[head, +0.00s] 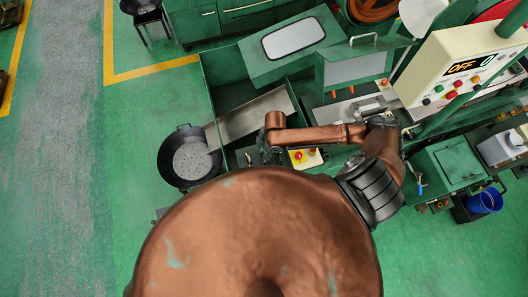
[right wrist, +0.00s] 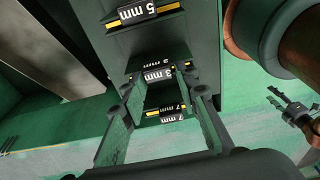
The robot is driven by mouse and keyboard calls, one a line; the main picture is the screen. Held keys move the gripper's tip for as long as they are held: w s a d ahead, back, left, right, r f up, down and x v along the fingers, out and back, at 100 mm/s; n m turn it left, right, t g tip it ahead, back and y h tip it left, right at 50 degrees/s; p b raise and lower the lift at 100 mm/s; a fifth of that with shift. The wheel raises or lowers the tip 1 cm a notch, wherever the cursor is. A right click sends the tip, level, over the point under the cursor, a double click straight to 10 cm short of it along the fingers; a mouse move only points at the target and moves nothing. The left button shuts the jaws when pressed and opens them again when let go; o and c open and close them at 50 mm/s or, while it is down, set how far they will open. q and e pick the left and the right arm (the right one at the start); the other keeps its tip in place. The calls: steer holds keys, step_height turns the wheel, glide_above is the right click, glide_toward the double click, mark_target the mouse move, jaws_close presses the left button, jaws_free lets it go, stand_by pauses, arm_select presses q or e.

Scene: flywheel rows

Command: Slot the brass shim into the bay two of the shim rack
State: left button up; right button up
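My right gripper (right wrist: 162,108) is open in the right wrist view, with nothing seen between its two fingers. It points at a dark grey block with labels (right wrist: 180,42), which appears to be the shim rack. The labels read 5 mm, 3 mm and 7 mm, with yellow stripes; the 3 mm and 7 mm ones show between the fingers. In the head view the right gripper (head: 264,155) is small, below the end of the copper forearm. A dark claw at the right edge of the wrist view (right wrist: 290,108) looks like my left gripper. I cannot make out the brass shim.
A green bench with an open bay (head: 215,85) lies ahead. A dark round pan (head: 190,163) stands left of it.

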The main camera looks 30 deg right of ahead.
steer(key=o, duration=0.4)
steer(key=shift+c, duration=0.2)
steer(key=shift+r, duration=0.15)
step_height(320, 180, up, 12)
steer(key=d, duration=0.2)
steer(key=shift+s+f, duration=0.2)
steer(key=shift+s, duration=0.1)
